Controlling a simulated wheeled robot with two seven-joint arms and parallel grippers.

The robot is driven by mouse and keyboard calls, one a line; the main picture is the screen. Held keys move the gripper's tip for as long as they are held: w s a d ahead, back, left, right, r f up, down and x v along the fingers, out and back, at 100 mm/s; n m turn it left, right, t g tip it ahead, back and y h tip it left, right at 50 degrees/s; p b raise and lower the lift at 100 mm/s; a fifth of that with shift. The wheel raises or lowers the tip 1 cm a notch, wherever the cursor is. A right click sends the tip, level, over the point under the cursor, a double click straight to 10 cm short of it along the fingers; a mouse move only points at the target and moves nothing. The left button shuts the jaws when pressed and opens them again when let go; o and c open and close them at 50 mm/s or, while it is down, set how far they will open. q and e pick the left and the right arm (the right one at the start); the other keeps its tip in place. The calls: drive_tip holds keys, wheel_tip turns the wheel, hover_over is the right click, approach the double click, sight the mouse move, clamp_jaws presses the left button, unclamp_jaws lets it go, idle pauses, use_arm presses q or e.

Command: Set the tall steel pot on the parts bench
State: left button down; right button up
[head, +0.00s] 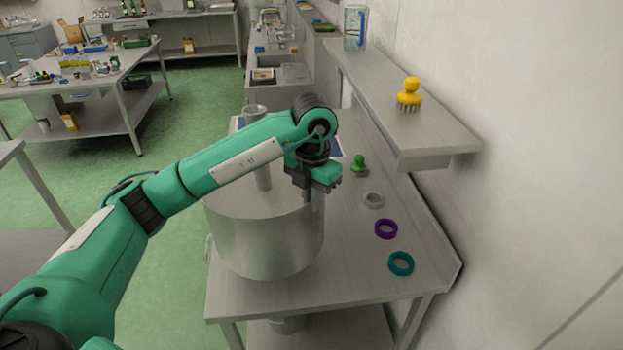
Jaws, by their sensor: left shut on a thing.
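The tall steel pot (262,245) is a wide, brushed-metal cylinder at the centre of the head view. It is upright over the left part of the steel bench (335,285), near the front left corner. I cannot tell whether its base touches the bench top. A loop handle shows on its left side. My left gripper (312,192) points down at the pot's right rim and is shut on it. My right gripper is not in view.
Along the bench's right side lie a teal ring (401,254), a purple ring (375,229), a grey ring (373,193) and a green-handled brush (359,164). A wall shelf (405,125) with a yellow brush (409,94) overhangs the right. A cluttered table (105,68) stands back left.

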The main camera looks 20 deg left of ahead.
sight(312, 225)
use_arm(q)
wheel_tip(312, 225, down, 6)
drive_tip(key=shift+r+p, duration=0.15)
drive_tip(key=shift+p, duration=0.7)
wheel_tip(312, 225, down, 3)
drive_tip(key=shift+r+p, duration=0.15)
drive_tip(key=shift+p, duration=0.45)
drive_tip(key=shift+f, duration=0.45)
drive_tip(key=c, duration=1.5)
unclamp_jaws()
drive_tip(key=shift+r+b, duration=0.4)
drive_tip(key=shift+r, duration=0.05)
wheel_tip(312, 225, up, 9)
drive_tip(key=b, duration=0.3)
drive_tip(key=shift+d+r+b, duration=0.1)
drive_tip(key=shift+r+b, duration=0.05)
drive_tip(key=shift+b, duration=0.2)
drive_tip(key=shift+s+r, duration=0.1)
drive_tip(key=shift+r, duration=0.8)
